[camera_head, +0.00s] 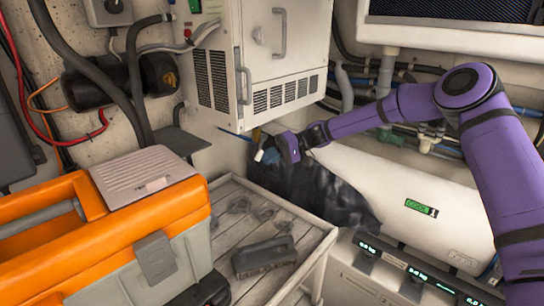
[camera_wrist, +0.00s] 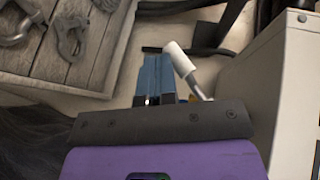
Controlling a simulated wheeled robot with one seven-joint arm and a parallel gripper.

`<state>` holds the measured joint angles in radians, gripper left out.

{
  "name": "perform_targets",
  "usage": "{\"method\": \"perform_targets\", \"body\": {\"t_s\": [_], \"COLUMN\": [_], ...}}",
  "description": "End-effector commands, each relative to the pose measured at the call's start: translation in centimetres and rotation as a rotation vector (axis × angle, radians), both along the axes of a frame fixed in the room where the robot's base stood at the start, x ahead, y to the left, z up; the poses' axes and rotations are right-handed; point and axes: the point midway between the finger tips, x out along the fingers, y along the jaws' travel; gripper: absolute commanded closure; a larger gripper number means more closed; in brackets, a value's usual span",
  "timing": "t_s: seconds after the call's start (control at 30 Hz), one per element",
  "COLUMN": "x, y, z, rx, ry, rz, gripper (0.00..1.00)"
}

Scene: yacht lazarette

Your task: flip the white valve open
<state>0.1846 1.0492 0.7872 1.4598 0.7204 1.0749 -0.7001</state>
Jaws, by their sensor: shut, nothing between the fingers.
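The white valve handle (camera_wrist: 180,59) is a short white cylinder on a thin metal stem, seen tilted in the wrist view. In the head view its white end (camera_head: 259,155) shows small below the white cabinet. My gripper (camera_wrist: 154,76) has its blue fingers shut and empty, just left of the handle in the wrist view. I cannot tell whether they touch it. In the head view my gripper (camera_head: 272,154) is right beside the white end. The valve's body is hidden behind my gripper.
The white cabinet (camera_head: 284,60) hangs close above my gripper. A wooden tray-topped cart (camera_head: 228,250) with shackles and a dark block stands below, with an orange toolbox (camera_head: 100,228) to its left. A white tank (camera_head: 400,190) lies to the right, below pipes.

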Motion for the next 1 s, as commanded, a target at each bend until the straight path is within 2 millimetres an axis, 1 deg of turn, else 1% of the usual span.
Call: {"method": "perform_targets", "body": {"t_s": [0.23,0.63,0.8,1.0], "x": [-1.0,-2.2,-2.5,-2.7], "y": [0.7,1.6,1.9,2.1], "z": [0.3,1.5,2.0,2.4], "rx": [0.147,0.364,0.428,0.423], "ry": [0.190,0.467,0.549,0.544], "rz": [0.000,0.001,0.000,0.001], "gripper": [1.00,1.00,1.00,1.00]}}
